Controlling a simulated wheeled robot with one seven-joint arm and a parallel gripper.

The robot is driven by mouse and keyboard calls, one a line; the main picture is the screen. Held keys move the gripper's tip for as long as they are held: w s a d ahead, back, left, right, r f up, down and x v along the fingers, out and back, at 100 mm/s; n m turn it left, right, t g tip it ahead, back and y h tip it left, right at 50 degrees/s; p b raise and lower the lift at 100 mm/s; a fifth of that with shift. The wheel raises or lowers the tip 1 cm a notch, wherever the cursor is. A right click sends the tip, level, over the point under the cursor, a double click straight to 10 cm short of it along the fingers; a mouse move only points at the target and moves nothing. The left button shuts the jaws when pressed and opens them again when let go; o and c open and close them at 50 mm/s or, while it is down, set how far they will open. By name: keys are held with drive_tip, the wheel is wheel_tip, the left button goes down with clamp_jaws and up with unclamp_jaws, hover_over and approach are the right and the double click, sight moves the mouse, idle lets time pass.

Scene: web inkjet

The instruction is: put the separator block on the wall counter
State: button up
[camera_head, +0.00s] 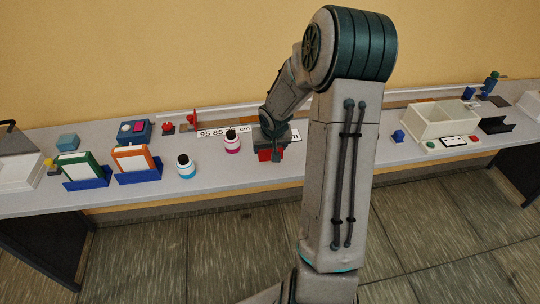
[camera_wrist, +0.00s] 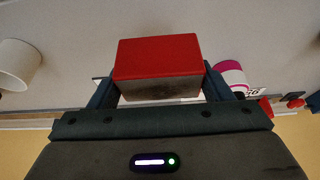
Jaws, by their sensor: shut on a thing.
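A red block (camera_wrist: 158,58), which fits the separator block, is between the fingers of my gripper (camera_wrist: 158,86) in the wrist view. Its underside or far side looks dark grey. In the head view the red block (camera_head: 265,155) shows partly below my gripper (camera_head: 271,146), over the grey wall counter (camera_head: 235,182). My gripper is shut on it. I cannot tell whether the block touches the counter top. My own arm hides part of the counter to the right of the gripper.
A number strip (camera_head: 215,132) lies behind. A cream bin (camera_head: 440,120) stands at right.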

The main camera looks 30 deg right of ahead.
drive_tip(key=shift+w+d+f, duration=0.1)
drive_tip(key=shift+w+f, duration=0.05)
drive_tip(key=shift+w, duration=0.15)
drive_tip(key=shift+f, duration=0.3)
drive_tip(key=shift+f+b, duration=0.4)
drive_tip(key=shift+f, duration=1.35)
drive_tip(key=shift+f, duration=0.1)
drive_tip(key=shift+f, duration=0.15)
drive_tip(key=o, duration=1.1)
drive_tip(key=shift+c, duration=0.2)
drive_tip(key=shift+r, duration=0.2)
